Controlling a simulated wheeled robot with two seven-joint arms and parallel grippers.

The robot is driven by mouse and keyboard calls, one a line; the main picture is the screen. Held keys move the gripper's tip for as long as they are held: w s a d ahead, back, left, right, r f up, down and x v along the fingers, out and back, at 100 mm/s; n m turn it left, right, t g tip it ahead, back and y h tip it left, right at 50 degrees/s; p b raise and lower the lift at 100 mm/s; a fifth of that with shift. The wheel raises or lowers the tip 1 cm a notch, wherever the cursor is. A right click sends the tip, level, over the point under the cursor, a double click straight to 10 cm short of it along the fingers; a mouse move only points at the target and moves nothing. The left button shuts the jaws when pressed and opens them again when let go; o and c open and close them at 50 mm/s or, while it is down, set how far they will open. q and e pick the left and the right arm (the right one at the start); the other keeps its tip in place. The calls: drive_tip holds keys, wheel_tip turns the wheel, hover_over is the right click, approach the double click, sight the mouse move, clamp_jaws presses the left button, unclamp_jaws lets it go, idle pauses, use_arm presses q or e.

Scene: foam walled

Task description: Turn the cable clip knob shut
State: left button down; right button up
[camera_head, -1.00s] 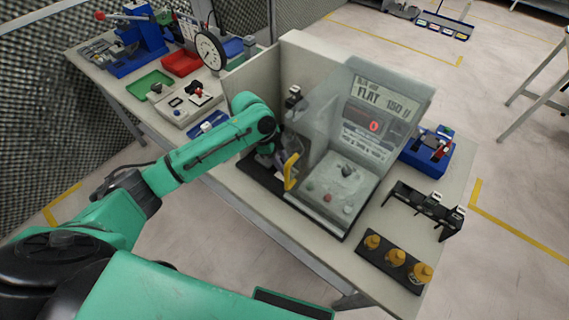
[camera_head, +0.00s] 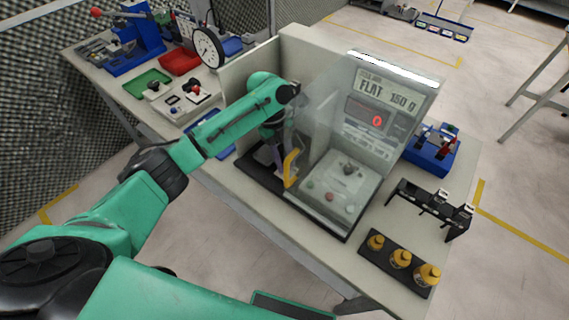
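I cannot pick out the cable clip knob for certain. A small dark fitting on the booth's inner wall, visible earlier, is now behind my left arm. A dark knob (camera_head: 348,168) stands on the grey scale unit (camera_head: 325,198) behind the clear panel. My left arm reaches into the pale walled booth (camera_head: 300,52), its wrist bent downward. My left gripper (camera_head: 278,163) points down near the yellow handle (camera_head: 291,167). Its fingers are too small and partly hidden to tell open from shut, or whether they touch anything. My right gripper is out of view.
Left of the booth are a dial gauge (camera_head: 207,48), red tray (camera_head: 180,62) and green tray (camera_head: 147,82).

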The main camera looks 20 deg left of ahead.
use_arm(q)
drive_tip(key=m+y+b, duration=0.1)
drive_tip(key=m, duration=0.2)
drive_tip(key=shift+w+d+f+g+b, duration=0.1)
drive_tip(key=shift+g+b, duration=0.25)
drive_tip(key=shift+g, duration=0.05)
drive_tip(key=shift+m+b, duration=0.4)
drive_tip(key=shift+m, duration=0.6)
drive_tip(key=shift+y, duration=0.3)
drive_tip(key=c, duration=0.6)
unclamp_jaws()
drive_tip(key=shift+g, duration=0.3)
